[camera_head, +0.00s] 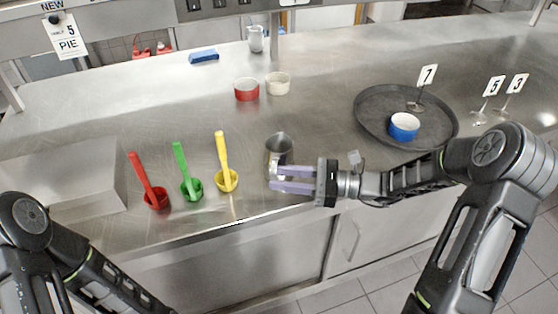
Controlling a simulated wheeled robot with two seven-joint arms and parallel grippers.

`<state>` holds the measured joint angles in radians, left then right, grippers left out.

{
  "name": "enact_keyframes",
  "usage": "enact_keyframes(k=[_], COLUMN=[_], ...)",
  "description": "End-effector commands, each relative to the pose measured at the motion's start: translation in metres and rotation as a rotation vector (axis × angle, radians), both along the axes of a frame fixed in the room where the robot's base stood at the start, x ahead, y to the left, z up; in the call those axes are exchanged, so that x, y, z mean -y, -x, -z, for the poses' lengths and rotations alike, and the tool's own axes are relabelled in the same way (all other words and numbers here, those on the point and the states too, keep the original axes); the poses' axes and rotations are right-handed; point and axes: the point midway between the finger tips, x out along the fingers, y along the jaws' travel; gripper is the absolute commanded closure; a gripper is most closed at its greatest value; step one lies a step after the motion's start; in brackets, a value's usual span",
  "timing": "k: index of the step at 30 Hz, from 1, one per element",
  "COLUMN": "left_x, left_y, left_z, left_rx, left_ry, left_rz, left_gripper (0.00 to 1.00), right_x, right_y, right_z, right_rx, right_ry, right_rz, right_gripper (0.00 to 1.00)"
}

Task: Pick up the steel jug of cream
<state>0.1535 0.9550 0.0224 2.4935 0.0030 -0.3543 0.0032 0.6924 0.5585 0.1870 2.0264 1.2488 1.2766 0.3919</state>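A small steel jug (279,146) stands upright on the steel counter, near its front edge. Its lower part is hidden behind my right gripper (274,178), and I cannot see what is in it. My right gripper comes in from the right, in front of the jug in the picture. I cannot tell whether the upper finger touches the jug. My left arm shows at the lower left, but its gripper is out of view.
Red (246,89) and cream (278,83) bowls are behind. A round tray (375,105) holds a blue bowl (404,126) at right. Another metal jug (255,39) stands at the back.

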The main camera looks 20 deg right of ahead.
Motion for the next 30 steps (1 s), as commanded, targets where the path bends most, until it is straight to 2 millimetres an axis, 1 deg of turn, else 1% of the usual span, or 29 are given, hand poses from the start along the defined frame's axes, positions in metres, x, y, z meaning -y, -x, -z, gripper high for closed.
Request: enact_keyframes(k=[6, 9, 12, 30], left_x=[-0.001, -0.001, -0.001, -0.001], left_y=[0.001, 0.002, 0.002, 0.002], left_z=[-0.014, -0.016, -0.016, -0.016], left_rx=[-0.004, -0.006, -0.007, -0.007], left_ry=[-0.003, -0.004, -0.005, -0.004], left_rz=[-0.002, -0.002, -0.002, -0.002], left_gripper=[0.00, 0.00, 0.00, 0.00], right_x=[-0.028, -0.040, -0.046, -0.046], right_y=[-0.009, -0.015, -0.018, -0.018], right_z=[-0.003, -0.001, 0.000, 0.001], right_rx=[-0.002, 0.000, 0.000, 0.000], right_ry=[-0.003, -0.002, -0.001, 0.000], right_rz=[-0.004, -0.003, -0.001, -0.001], right_gripper=[0.70, 0.70, 0.70, 0.70])
